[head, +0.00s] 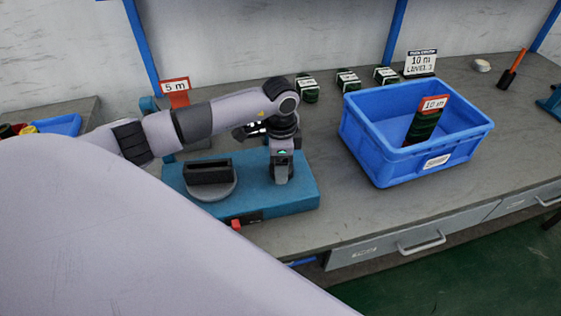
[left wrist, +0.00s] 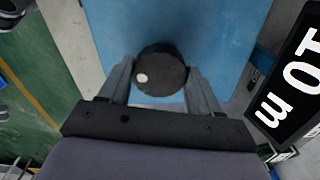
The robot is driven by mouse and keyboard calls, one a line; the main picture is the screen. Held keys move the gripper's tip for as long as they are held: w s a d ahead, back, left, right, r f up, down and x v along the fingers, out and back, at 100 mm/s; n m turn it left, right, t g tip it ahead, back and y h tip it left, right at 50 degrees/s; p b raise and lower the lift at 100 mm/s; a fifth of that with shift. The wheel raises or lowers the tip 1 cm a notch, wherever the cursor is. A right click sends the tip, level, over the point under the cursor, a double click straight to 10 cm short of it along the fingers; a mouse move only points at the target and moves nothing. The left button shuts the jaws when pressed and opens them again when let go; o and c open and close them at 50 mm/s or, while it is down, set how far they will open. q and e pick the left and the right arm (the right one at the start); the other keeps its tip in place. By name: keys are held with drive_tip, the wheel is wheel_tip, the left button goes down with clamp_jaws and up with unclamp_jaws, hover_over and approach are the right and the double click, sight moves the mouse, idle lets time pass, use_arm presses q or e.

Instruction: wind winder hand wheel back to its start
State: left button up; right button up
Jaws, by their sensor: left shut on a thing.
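The winder is a blue base (head: 304,197) on the bench, with a grey disc (head: 212,192) carrying a black slotted block (head: 208,172) on its left part. My left gripper (head: 282,178) points down over the right end of the base and hides the hand wheel in the head view. In the left wrist view, a dark round hand wheel (left wrist: 162,70) with a white dot sits between the two fingers of my left gripper (left wrist: 160,82), which is shut on it. My right gripper is in neither view.
A blue crate (head: 375,153) with a 10 m tag (head: 434,103) in it stands to the right. Several dark coils line the back, beside a 10 m sign (head: 421,62). A 5 m sign (head: 175,86) stands behind the winder. The bench front is clear between winder and crate.

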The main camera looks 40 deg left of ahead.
use_arm(q)
drive_tip(key=shift+r+n, duration=0.1)
drive_tip(key=shift+n, duration=0.6)
drive_tip(key=o, duration=1.1)
drive_tip(key=shift+c, duration=0.2)
drive_tip(key=shift+r+b, duration=0.45)
drive_tip(key=shift+r, duration=3.15)
drive_tip(key=shift+s+f, duration=0.1)
